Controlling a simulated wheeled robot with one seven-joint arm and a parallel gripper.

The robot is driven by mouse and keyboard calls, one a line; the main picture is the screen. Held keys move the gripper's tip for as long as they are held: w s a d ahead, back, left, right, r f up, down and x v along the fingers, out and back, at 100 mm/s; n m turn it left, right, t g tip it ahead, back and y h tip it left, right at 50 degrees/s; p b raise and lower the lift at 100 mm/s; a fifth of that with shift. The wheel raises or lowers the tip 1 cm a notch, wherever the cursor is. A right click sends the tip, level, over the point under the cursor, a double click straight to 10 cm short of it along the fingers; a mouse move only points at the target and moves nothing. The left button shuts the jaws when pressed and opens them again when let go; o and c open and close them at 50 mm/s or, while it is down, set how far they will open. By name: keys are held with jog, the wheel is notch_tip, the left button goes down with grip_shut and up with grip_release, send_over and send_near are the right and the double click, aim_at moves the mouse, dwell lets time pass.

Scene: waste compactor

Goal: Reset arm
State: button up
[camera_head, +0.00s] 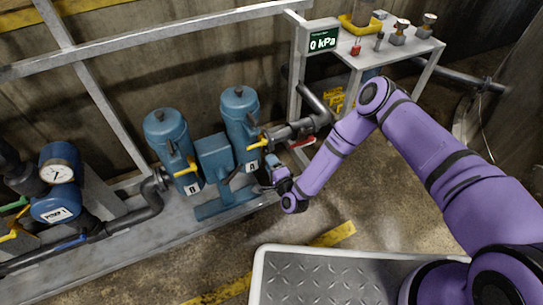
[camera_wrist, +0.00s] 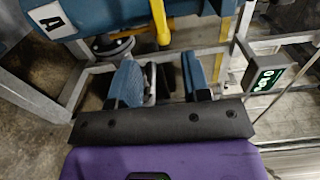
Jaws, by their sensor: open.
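My purple arm reaches from the right side of the head view toward the blue cylinder labelled A (camera_head: 240,120). My gripper (camera_head: 274,168) is near the front of this cylinder, below its yellow handle (camera_head: 258,143). In the wrist view my gripper (camera_wrist: 162,80) shows two blue fingers spread apart with nothing held between them. The yellow handle also shows in the wrist view (camera_wrist: 160,22), just beyond the fingers. The label A (camera_wrist: 50,20) is at the upper left there. I cannot tell whether a finger touches the handle.
A second blue cylinder labelled B (camera_head: 168,140) stands to the left. A pressure display (camera_head: 322,40) reads 0 kPa. A metal table (camera_head: 385,48) with small items is at the back right. A gauge (camera_head: 57,172) and pipes are at the far left. Grey rails frame the cylinders. Open floor lies at centre right.

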jog(key=w+d+r+n+g, duration=0.2)
jog(key=w+r+n, duration=0.3)
jog(key=r, duration=0.5)
jog(key=w+d+r+n+g, duration=0.25)
jog(key=w+r, duration=0.45)
jog(key=r, duration=0.4)
jog(key=s+d+r+n+h, duration=0.1)
jog(key=d+r+h, duration=0.1)
jog(key=d+r, duration=0.35)
jog(key=s+d+r+n+g+h, duration=0.1)
jog(key=d+r+n, duration=0.15)
jog(key=r, duration=0.65)
jog(key=s+d+r+n+h, duration=0.1)
jog(key=d+r+h, duration=0.1)
jog(key=d+r, duration=0.4)
jog(key=s+d+r+g+h, duration=0.1)
jog(key=s+d+r+h, duration=0.1)
jog(key=s+d+r, duration=0.45)
jog(key=s+d+r+g+h, duration=0.15)
jog(key=s+d+r, duration=0.25)
jog(key=s+r, duration=0.5)
jog(key=s+d+r+g, duration=0.1)
jog(key=s+d+r, duration=0.1)
jog(key=s, duration=0.9)
jog(key=s+d+r+g+h, duration=0.1)
jog(key=s+d, duration=0.4)
jog(key=s, duration=0.7)
jog(key=shift+r, duration=0.8)
